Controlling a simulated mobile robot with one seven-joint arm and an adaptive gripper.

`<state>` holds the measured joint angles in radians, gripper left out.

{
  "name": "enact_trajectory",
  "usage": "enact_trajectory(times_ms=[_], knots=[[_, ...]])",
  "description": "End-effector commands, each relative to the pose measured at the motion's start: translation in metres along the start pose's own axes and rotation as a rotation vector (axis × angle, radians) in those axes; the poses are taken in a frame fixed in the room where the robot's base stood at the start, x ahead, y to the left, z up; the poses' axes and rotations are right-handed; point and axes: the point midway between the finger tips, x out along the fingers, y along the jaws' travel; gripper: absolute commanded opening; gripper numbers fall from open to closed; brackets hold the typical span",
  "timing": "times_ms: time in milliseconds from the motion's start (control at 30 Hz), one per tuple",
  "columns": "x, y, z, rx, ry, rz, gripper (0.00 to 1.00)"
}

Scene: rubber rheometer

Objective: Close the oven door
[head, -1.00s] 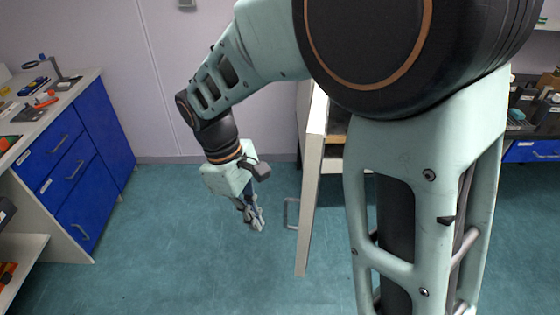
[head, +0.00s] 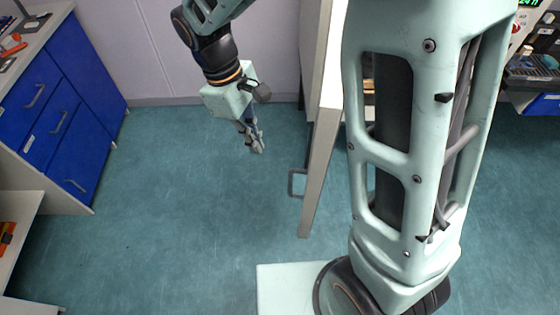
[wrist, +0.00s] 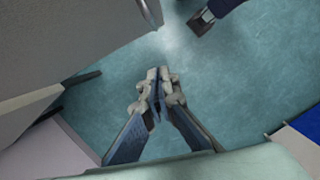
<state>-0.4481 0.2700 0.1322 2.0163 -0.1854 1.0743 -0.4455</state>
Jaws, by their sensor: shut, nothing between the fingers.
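The oven door (head: 322,150) is a pale upright panel seen nearly edge-on in the head view. It stands open, swung out from the white oven body behind it. Its grey bar handle (head: 292,182) sticks out on the left face near the low end. My gripper (head: 259,148) is to the left of the door, pointing down, shut and empty, apart from the handle. In the wrist view my gripper (wrist: 157,78) shows its fingers together over the floor. A grey panel (wrist: 60,35), apparently the door, fills the upper left there, with a handle (wrist: 148,12) at its right.
A bench with blue drawers (head: 60,120) stands at the left. A lilac wall (head: 150,50) is behind. The blue-green floor (head: 180,200) is clear between bench and door. My arm hides much of the right side, including most of the oven.

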Motion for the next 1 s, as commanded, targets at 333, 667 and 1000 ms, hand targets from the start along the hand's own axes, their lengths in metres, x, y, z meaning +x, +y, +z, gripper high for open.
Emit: enact_trajectory(times_ms=[333, 667, 1000], knots=[[0.075, -0.001, 0.001, -0.001, -0.005, -0.003, 0.00], [0.092, 0.000, 0.034, 0.001, 0.000, -0.001, 0.00], [0.094, 0.000, 0.039, 0.001, 0.000, -0.001, 0.00]])
